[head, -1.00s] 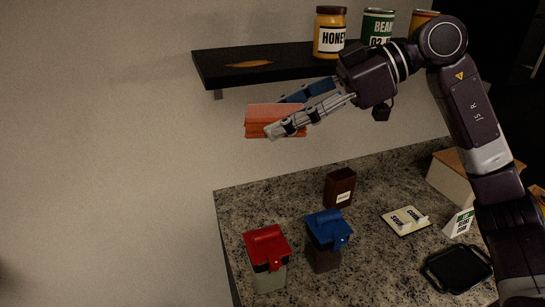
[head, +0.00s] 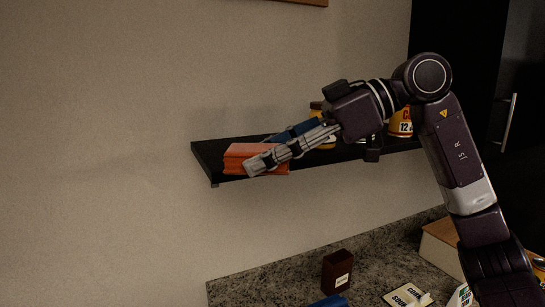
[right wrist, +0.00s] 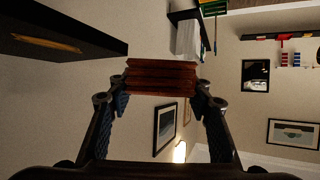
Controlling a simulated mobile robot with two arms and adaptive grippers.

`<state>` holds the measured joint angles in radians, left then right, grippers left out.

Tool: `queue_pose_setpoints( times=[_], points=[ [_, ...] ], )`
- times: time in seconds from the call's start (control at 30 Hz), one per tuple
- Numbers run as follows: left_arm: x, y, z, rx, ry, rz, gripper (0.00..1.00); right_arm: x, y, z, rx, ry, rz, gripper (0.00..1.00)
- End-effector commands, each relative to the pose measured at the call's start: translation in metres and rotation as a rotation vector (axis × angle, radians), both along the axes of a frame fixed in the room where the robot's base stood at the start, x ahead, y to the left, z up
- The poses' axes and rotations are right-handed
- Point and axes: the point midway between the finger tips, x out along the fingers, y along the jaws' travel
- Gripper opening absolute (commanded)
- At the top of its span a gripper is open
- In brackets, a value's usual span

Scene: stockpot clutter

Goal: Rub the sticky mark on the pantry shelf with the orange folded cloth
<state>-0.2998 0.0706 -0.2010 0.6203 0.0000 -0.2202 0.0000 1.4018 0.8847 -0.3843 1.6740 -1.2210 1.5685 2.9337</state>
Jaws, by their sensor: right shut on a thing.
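The orange folded cloth (head: 240,160) is pinched in my right gripper (head: 262,158), which is shut on it. In the head view it overlaps the left end of the dark pantry shelf (head: 205,151). The cloth also shows in the right wrist view (right wrist: 160,77), between the two fingers, with a visible gap between it and the shelf (right wrist: 100,40). The sticky mark (right wrist: 45,43), a thin amber streak, shows on the shelf in the right wrist view. In the head view the mark is hidden behind the cloth and gripper. My left gripper is out of view.
A can (head: 402,123) stands on the shelf to the right, and a yellow jar (head: 316,108) is mostly hidden behind my gripper. Below, the stone counter (head: 240,291) holds a dark brown box (head: 337,271) and other items. The wall left of the shelf is clear.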

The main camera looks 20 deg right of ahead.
Motion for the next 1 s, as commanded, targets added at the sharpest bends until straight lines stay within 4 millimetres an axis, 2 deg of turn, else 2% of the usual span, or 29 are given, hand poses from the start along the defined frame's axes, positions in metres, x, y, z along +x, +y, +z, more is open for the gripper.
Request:
queue_pose_setpoints(
  times=[0.67, 1.0],
  points=[
    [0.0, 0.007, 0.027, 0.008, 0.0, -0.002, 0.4, 0.082, 0.004, -0.005, 0.0, 0.003, 0.002, 0.25],
    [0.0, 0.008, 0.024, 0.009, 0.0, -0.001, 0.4, 0.122, 0.005, -0.012, 0.002, 0.002, 0.0, 0.25]
  ],
)
